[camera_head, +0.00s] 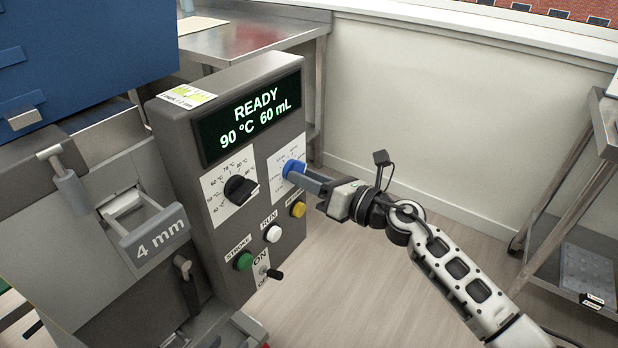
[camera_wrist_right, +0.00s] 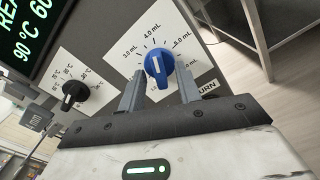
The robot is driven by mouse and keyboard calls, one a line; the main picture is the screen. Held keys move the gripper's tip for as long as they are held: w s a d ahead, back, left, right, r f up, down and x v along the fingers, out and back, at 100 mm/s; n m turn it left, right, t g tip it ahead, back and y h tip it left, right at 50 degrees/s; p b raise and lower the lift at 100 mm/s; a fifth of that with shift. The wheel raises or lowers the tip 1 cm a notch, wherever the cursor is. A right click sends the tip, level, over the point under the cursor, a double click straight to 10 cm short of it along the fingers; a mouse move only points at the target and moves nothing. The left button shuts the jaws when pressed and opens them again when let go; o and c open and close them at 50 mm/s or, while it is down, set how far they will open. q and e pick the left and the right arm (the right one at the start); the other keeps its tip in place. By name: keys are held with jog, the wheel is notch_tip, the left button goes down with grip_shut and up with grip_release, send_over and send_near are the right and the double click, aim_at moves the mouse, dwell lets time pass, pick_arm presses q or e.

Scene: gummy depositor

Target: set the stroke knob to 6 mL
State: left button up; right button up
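The blue stroke knob (camera_wrist_right: 160,66) sits on a white dial plate marked in mL. In the right wrist view its white pointer line points up, slightly left, near the 4.0 mL mark. The knob also shows in the head view (camera_head: 293,168), partly covered by my gripper. My right gripper (camera_head: 303,179) reaches the panel from the right. In the right wrist view its fingers (camera_wrist_right: 160,78) stand open on either side of the knob, with narrow gaps visible. My left gripper is not in view.
The display (camera_head: 250,118) reads READY, 90 °C and what looks like 60 mL. A black temperature knob (camera_head: 240,190) is left of the blue one. Yellow (camera_head: 298,209), white (camera_head: 273,234) and green (camera_head: 243,261) buttons and a toggle switch (camera_head: 270,273) sit below.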

grip_shut()
pick_arm(q)
jog(key=shift+w+r, duration=0.1)
jog(key=shift+r, duration=0.2)
jog(key=shift+r, duration=0.2)
pick_arm(e)
jog(key=shift+m, duration=0.3)
pick_arm(q)
jog(key=shift+m+g+y, duration=0.4)
jog(key=shift+g, duration=0.1)
jog(key=shift+s+a+r+p, duration=0.1)
jog(key=shift+a+r+p, duration=0.35)
jog(key=shift+p, duration=1.45)
jog(key=shift+s+a+r+p, duration=0.1)
jog(key=shift+r+p, duration=0.7)
jog(key=shift+p, duration=1.05)
jog(key=shift+s+a+r+p, duration=0.15)
jog(key=shift+r+p, duration=0.45)
jog(key=shift+p, duration=1.3)
pick_arm(e)
jog(key=shift+r+m, duration=0.15)
jog(key=shift+m, duration=10.25)
pick_arm(q)
jog(key=shift+a, duration=0.1)
